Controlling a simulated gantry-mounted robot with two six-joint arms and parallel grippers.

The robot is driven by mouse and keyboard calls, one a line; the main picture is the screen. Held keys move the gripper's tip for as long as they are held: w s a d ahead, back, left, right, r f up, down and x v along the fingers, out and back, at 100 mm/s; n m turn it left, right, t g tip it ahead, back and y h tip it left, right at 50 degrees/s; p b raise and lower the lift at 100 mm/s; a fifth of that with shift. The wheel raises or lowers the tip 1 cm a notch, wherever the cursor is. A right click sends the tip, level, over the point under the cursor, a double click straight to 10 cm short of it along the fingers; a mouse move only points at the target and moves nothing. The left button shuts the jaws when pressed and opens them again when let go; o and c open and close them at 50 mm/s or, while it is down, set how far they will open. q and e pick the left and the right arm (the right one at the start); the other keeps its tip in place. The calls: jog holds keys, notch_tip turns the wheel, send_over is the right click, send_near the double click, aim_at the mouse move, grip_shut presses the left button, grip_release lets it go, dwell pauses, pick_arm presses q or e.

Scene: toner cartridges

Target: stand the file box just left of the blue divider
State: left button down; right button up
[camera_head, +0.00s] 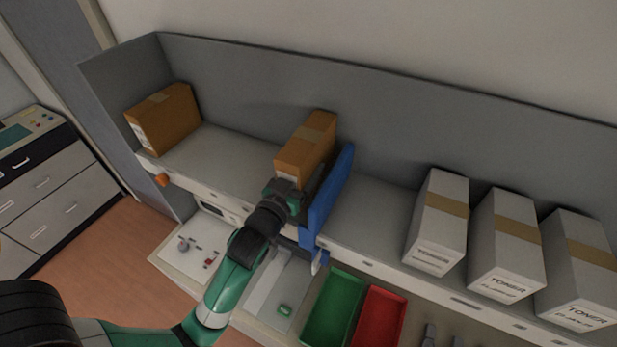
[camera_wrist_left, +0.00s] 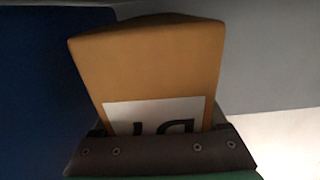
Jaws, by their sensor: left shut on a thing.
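A brown file box (camera_head: 307,143) with a tan tape strip stands upright on or just above the grey shelf. It is just left of the blue divider (camera_head: 329,196), with a narrow gap or near contact that I cannot tell apart. My left gripper (camera_head: 289,190) is shut on the box's near lower end. In the left wrist view, the box (camera_wrist_left: 150,65) with its white label sits between the jaws (camera_wrist_left: 160,150), and the blue divider (camera_wrist_left: 40,75) fills the left side. Whether the box's base touches the shelf is hidden. My right gripper is not in view.
Another brown box (camera_head: 164,120) stands at the shelf's left end. Several white toner boxes (camera_head: 437,222) stand to the right. The shelf (camera_head: 228,155) is clear between the brown boxes. Green (camera_head: 335,308) and red (camera_head: 379,316) bins sit below the shelf edge.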

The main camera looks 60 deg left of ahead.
pick_arm(q)
notch_tip(320, 180, down, 2)
jog(key=shift+s+f+b, duration=0.1)
jog(key=shift+b, duration=0.25)
jog(key=shift+d+r, duration=0.1)
jog(key=shift+r, duration=0.1)
jog(key=shift+f, duration=0.15)
grip_release()
jog(key=shift+f, duration=0.1)
jog(key=shift+r+p, duration=0.3)
jog(key=v, duration=0.3)
jog(key=b+v, duration=0.1)
jog(key=v, duration=0.2)
jog(key=b+v, duration=0.1)
jog(key=v, duration=0.2)
jog(key=shift+f, duration=0.3)
jog(key=p+v, duration=0.2)
jog(key=v, duration=0.1)
jog(key=shift+r, duration=0.2)
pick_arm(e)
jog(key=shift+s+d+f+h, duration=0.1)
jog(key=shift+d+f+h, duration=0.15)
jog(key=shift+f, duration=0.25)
